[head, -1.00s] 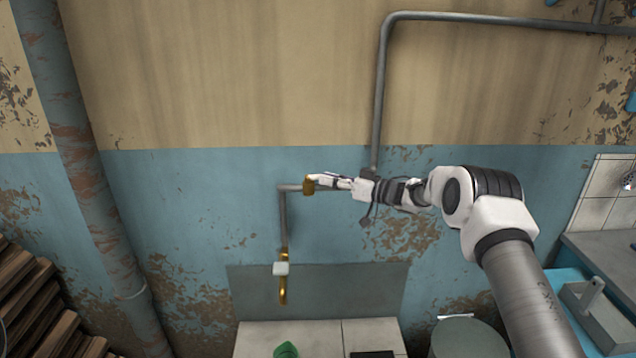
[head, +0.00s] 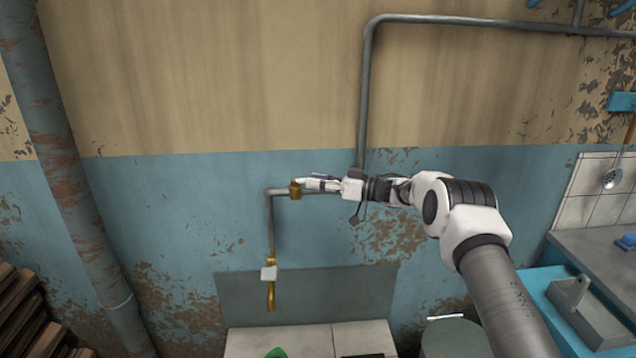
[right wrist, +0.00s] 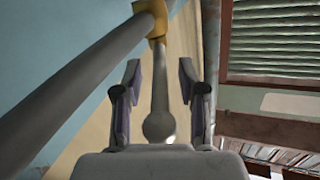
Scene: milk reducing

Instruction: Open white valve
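A brass fitting (head: 296,189) sits on the grey wall pipe, and it also shows at the top of the right wrist view (right wrist: 152,18). A pale grey-white lever (right wrist: 158,95) with a rounded end runs from the fitting toward my palm. My right gripper (head: 307,184) is at the fitting from the right. In the right wrist view its two fingers (right wrist: 160,72) are open on either side of the lever, with gaps visible on both sides. Lower down, a brass tap (head: 271,295) has a small white block-like handle (head: 268,273). My left gripper is not in view.
The grey pipe (head: 365,95) runs up the wall and off to the right; it also crosses the right wrist view (right wrist: 70,85). A thick worn pipe (head: 75,180) stands at the left.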

